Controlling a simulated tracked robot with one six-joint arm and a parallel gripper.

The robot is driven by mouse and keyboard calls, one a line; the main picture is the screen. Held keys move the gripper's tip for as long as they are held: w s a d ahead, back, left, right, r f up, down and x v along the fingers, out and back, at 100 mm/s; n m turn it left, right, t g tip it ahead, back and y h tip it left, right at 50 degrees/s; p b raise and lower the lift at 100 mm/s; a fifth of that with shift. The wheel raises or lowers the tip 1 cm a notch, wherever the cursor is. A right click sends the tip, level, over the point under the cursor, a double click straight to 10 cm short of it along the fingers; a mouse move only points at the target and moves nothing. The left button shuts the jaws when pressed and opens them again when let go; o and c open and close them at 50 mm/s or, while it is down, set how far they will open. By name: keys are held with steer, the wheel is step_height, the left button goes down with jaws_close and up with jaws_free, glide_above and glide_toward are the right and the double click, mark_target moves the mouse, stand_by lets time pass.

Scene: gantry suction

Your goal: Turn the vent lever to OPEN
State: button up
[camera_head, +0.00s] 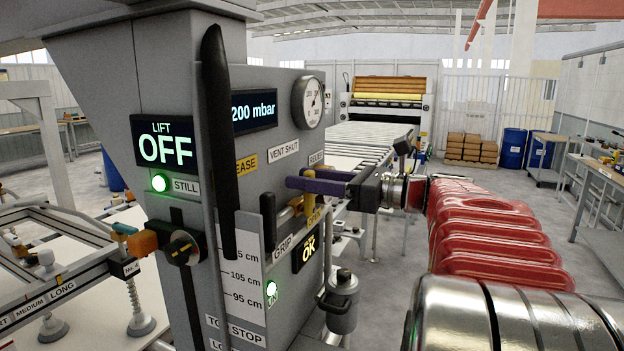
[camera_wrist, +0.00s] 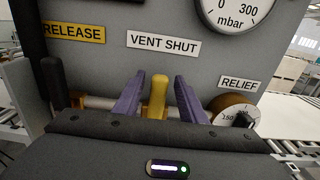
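The yellow vent lever (camera_wrist: 156,97) stands upright under the VENT SHUT label (camera_wrist: 163,43) in the wrist view. My gripper (camera_wrist: 157,92) has its two purple fingers on either side of the lever. A narrow gap shows on each side of it, so the fingers are open around it, not clamped. In the head view my gripper (camera_head: 312,183) reaches the grey panel from the right, and part of the yellow lever (camera_head: 309,205) shows below the fingers. The lever's base is partly hidden by my gripper.
A black handle (camera_head: 268,215) stands left of the lever, near the GRIP label. A round RELIEF knob (camera_wrist: 232,110) sits close at right. A pressure gauge (camera_head: 308,102) is above. A long black handle (camera_head: 217,115) rises in front of the panel; a LIFT OFF display (camera_head: 165,143) is at left.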

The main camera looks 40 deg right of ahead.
jaws_close()
stand_by(0.5)
